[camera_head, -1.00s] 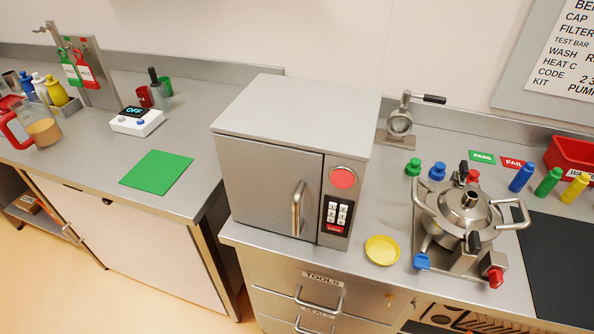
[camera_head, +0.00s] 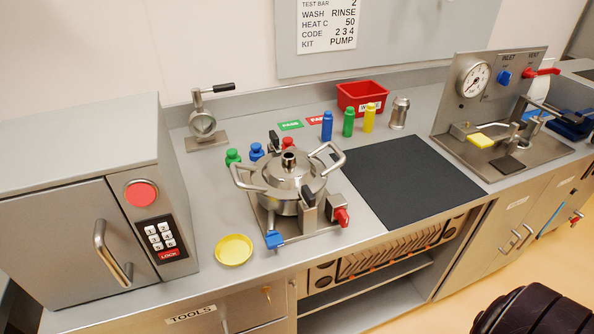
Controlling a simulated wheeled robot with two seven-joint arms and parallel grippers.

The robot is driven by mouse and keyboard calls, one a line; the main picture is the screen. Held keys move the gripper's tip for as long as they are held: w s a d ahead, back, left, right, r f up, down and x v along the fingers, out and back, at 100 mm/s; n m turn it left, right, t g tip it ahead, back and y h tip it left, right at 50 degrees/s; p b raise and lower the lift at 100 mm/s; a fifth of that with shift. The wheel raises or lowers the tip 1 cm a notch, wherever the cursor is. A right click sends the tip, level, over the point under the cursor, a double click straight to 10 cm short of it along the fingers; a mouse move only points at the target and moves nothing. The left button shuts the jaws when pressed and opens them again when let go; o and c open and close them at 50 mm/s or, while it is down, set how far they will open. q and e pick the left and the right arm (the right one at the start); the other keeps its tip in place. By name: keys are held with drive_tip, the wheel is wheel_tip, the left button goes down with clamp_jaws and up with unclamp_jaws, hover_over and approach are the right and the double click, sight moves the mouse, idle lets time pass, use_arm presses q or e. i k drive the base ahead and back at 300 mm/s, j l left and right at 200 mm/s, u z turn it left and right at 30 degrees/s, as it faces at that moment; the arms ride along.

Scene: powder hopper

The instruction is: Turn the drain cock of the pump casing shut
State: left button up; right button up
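The pump casing (camera_head: 285,196) is a round steel vessel with a domed lid and two loop handles, standing on a steel base on the counter. Low at its front left is a blue tap handle (camera_head: 274,239). Low at its front right is a red knob (camera_head: 342,216) on a steel block. I cannot tell which of these is the drain cock, or whether it is open. Neither gripper shows in the head view.
A steel cabinet with keypad (camera_head: 95,205) stands left, a yellow dish (camera_head: 233,250) in front of the casing. A black mat (camera_head: 410,180) lies right, bare. Behind are small bottles (camera_head: 348,121) and a red bin (camera_head: 362,97). A gauge panel (camera_head: 490,85) stands far right.

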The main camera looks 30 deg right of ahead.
sight(273, 239)
drive_tip(key=l+z, duration=0.1)
drive_tip(key=z, duration=0.3)
drive_tip(key=i+l+z, duration=0.1)
drive_tip(key=z, duration=0.3)
drive_tip(key=l+u, duration=0.35)
